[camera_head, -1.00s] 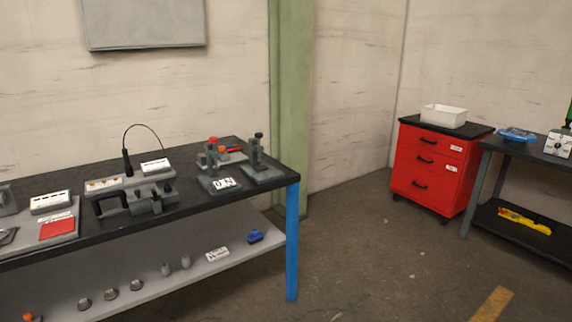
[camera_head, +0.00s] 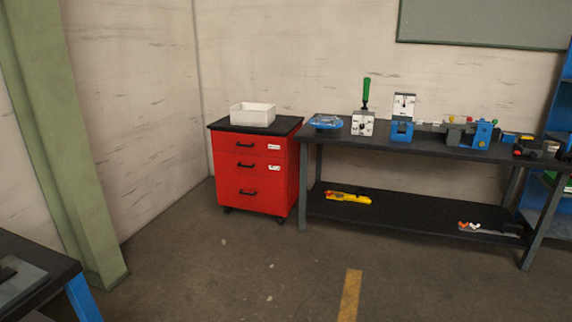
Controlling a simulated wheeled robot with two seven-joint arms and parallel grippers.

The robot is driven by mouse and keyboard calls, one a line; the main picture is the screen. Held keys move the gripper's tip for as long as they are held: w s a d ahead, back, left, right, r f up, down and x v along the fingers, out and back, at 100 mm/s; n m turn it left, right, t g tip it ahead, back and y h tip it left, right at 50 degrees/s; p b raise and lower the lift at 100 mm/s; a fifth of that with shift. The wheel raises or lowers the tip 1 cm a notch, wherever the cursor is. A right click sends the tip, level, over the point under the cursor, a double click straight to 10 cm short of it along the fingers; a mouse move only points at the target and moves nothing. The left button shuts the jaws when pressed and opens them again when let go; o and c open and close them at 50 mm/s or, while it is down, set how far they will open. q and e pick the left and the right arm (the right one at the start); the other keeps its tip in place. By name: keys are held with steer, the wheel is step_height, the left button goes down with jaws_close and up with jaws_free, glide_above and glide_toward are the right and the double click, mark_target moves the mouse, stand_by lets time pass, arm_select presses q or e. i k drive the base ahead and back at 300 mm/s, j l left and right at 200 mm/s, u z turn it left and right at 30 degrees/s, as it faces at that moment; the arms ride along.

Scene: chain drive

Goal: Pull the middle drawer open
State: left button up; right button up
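A red drawer cabinet (camera_head: 231,199) on casters stands against the back wall, left of the far workbench. It has three drawers, each with a black handle, and all look shut. The middle drawer (camera_head: 235,170) lies between the top drawer and the taller bottom drawer. Its black handle (camera_head: 246,165) is at its centre, with a white label to the right. The cabinet is well away from me across the floor. Neither of my grippers shows in the head view.
A white bin (camera_head: 252,115) stands on the cabinet's black top. A dark workbench (camera_head: 400,144) with tools and fixtures is directly right of it. A green pillar (camera_head: 62,150) and a bench corner (camera_head: 40,262) are at the left. The floor (camera_head: 235,265) before the cabinet is clear.

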mark_target(255, 164)
steer(key=i+l, duration=0.1)
steer(key=i, duration=0.75)
steer(key=i+u, duration=0.1)
steer(key=i, duration=0.75)
